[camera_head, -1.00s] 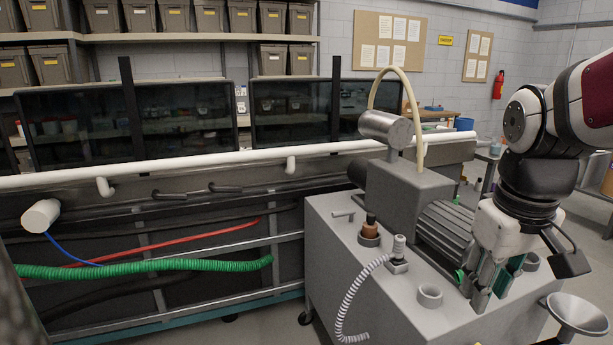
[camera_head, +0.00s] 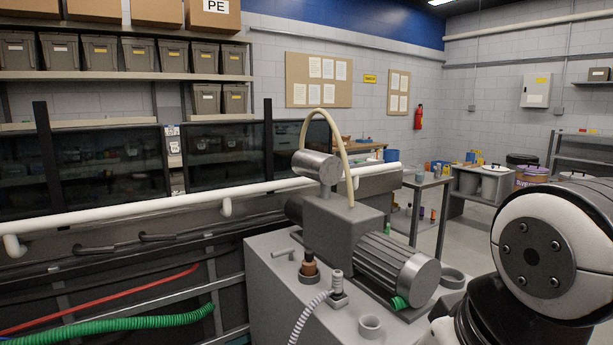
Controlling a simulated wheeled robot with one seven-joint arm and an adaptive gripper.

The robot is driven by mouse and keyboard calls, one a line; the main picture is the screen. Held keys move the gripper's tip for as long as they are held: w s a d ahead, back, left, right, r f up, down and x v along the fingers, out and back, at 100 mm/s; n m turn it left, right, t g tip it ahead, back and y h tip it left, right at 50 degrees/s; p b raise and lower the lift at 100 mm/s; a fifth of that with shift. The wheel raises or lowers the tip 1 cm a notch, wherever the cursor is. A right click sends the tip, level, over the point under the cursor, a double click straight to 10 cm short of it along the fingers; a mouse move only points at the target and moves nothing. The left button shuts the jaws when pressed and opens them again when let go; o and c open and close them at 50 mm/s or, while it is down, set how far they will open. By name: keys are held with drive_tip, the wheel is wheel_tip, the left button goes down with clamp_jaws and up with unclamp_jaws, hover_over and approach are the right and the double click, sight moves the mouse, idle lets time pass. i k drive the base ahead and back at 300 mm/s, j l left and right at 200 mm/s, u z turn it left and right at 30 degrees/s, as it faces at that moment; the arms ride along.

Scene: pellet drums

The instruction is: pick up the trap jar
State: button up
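No thing is plainly labelled as the trap jar. A small brown bottle-like piece (camera_head: 309,265) stands upright in a grey ring on top of the grey pump cabinet (camera_head: 268,300); I cannot tell if it is the trap jar. Beside it is a grey fitting (camera_head: 337,284) with a ribbed white hose. An empty grey cup-like ring (camera_head: 370,325) sits nearer the front, and another ring (camera_head: 453,278) is behind the motor. My arm fills the lower right, and my gripper's fingers are below the picture.
The ribbed motor (camera_head: 398,268) and a metal cylinder (camera_head: 316,166) with a cream hose (camera_head: 338,135) rise from the cabinet. A long white pipe (camera_head: 150,210) runs behind. Tables (camera_head: 424,184) and drums (camera_head: 533,174) stand at the back right, with open floor before them.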

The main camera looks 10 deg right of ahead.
sight(420, 170)
drive_tip(key=z, duration=1.2)
drive_tip(key=i+l+z, duration=0.5)
drive_tip(key=i+l, duration=0.2)
drive_tip(key=i+l+z, duration=0.3)
drive_tip(key=i, duration=0.2)
drive_tip(key=i+l+z, duration=0.1)
drive_tip(key=i+z, duration=0.15)
drive_tip(key=i, duration=0.2)
drive_tip(key=i+u, duration=0.15)
drive_tip(key=i, duration=0.35)
drive_tip(key=i+l+u, duration=0.15)
drive_tip(key=i, duration=0.4)
drive_tip(key=i+l+u, duration=0.15)
drive_tip(key=i, duration=0.35)
drive_tip(key=i+j+u, duration=0.15)
drive_tip(key=i+u, duration=0.55)
drive_tip(key=u, duration=0.25)
drive_tip(key=i+u, duration=0.45)
drive_tip(key=k, duration=0.1)
